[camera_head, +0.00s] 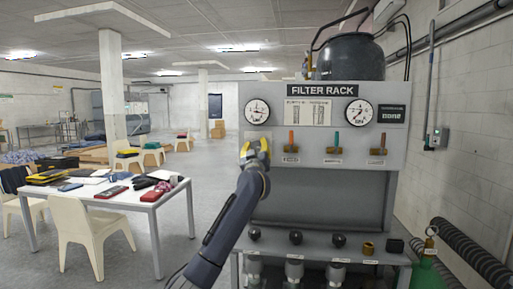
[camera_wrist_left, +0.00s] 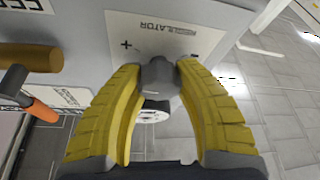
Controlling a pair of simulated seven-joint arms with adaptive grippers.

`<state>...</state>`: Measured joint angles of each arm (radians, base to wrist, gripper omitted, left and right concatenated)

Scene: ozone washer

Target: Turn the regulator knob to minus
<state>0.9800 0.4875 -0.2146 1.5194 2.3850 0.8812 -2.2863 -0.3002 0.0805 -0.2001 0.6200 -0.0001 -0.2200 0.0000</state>
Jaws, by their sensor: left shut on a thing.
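The regulator knob (camera_wrist_left: 158,74) is a small dark grey piece on the panel face, between my left fingertips in the left wrist view. Its white label (camera_wrist_left: 160,35) reads REGULATOR, with a plus to the left of the knob and a minus to the right. My left gripper (camera_head: 256,147) has yellow fingers and is shut on the knob, at the left edge of the filter rack (camera_head: 330,150) in the head view. There the gripper hides the knob. The knob's exact turn angle cannot be told. My right gripper is in neither view.
Two round gauges (camera_head: 257,111) (camera_head: 359,112) sit on the panel above. Several valves with coloured levers (camera_head: 291,142) are right of my gripper. A white table (camera_head: 150,197) with small items and chairs stands left. The floor between is clear.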

